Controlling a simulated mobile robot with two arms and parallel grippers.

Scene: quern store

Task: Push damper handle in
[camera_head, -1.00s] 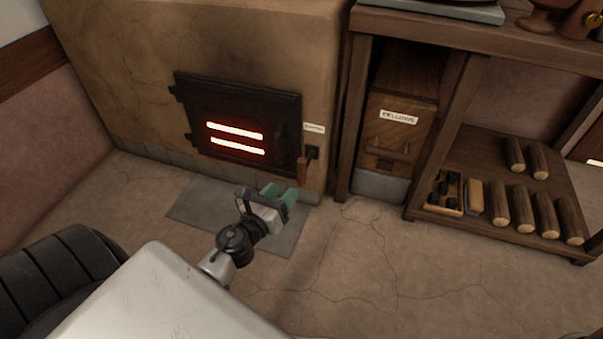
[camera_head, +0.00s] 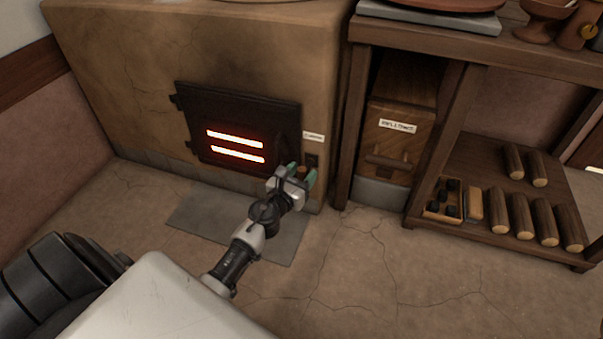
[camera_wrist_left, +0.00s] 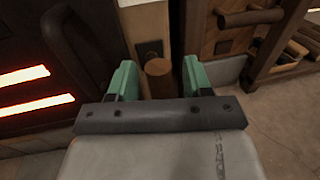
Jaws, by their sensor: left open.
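The damper handle (camera_wrist_left: 159,77) is a round brown wooden knob in front of a small dark plate (camera_wrist_left: 149,50) on the oven front, right of the fire door. In the head view the damper handle (camera_head: 302,170) shows between the fingertips, below a small white label (camera_head: 313,137). My left gripper (camera_head: 300,177) is open, with its green fingers one on each side of the handle. In the left wrist view the gripper (camera_wrist_left: 158,80) shows gaps between both fingers and the handle. The handle's lower part is hidden by the gripper body. My right gripper is not in view.
The dark fire door (camera_head: 236,128) with two glowing slots is close left of the gripper. A wooden bellows box (camera_head: 400,125) and shelf unit (camera_head: 500,215) with several logs stand to the right. A grey floor plate (camera_head: 200,212) lies below; the floor at right is clear.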

